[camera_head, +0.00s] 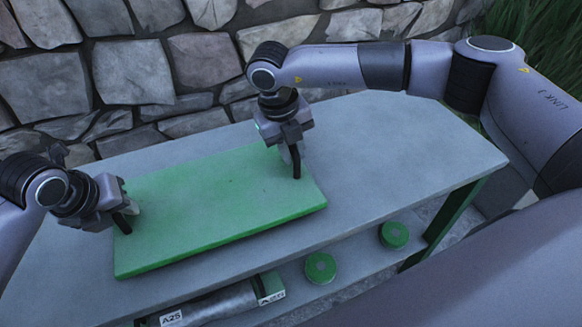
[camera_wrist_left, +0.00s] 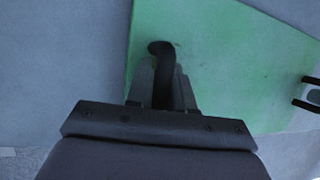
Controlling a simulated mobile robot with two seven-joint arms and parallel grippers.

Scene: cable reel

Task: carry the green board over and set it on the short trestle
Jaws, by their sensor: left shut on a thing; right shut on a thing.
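The green board (camera_head: 215,205) is a flat rectangle over the grey table, roughly level. A dark shadow runs below its front edge; I cannot tell whether it touches the tabletop. My left gripper (camera_head: 127,215) is shut on the board's left end. In the left wrist view its dark finger (camera_wrist_left: 162,75) lies over the board (camera_wrist_left: 225,60) near an edge. My right gripper (camera_head: 292,162) is shut on the board's right end; dark fingers at the right border of the left wrist view (camera_wrist_left: 308,92) appear to be its own. I cannot make out a short trestle.
The grey table (camera_head: 400,145) has bare top to the right of the board. On a lower shelf (camera_head: 345,280) are two green-topped round items (camera_head: 320,268) (camera_head: 394,235) and a grey, labelled long item (camera_head: 215,303). A stone wall (camera_head: 135,72) stands behind.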

